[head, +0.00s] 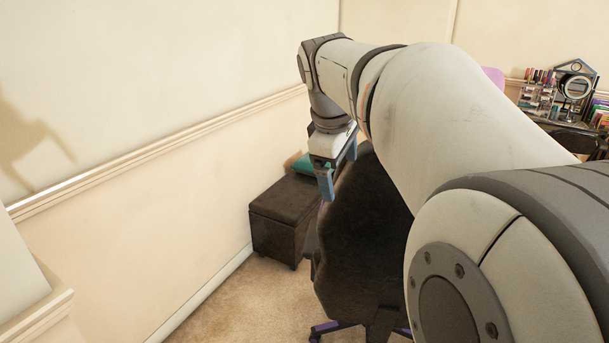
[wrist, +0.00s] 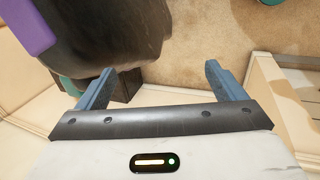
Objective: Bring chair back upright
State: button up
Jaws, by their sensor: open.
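The chair (head: 362,235) is dark, with a tall back that stands in front of me and a base with purple-trimmed legs low in the head view. My arm hides part of it on the right. In the wrist view its dark back (wrist: 110,35) fills the upper left, with a purple part at the corner. My gripper (head: 337,172) is above and at the left edge of the chair back. In the wrist view the gripper (wrist: 158,85) is open, with its two blue fingers wide apart and nothing between them. I cannot tell whether a finger touches the chair.
A dark storage ottoman (head: 279,222) stands behind the chair against the left wall, with a teal item on top. A desk (head: 565,128) with a round mirror and small items is at the far right. Carpet (head: 235,305) is clear at the lower left.

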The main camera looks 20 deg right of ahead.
jog(key=shift+v, duration=1.15)
jog(key=shift+c, duration=0.2)
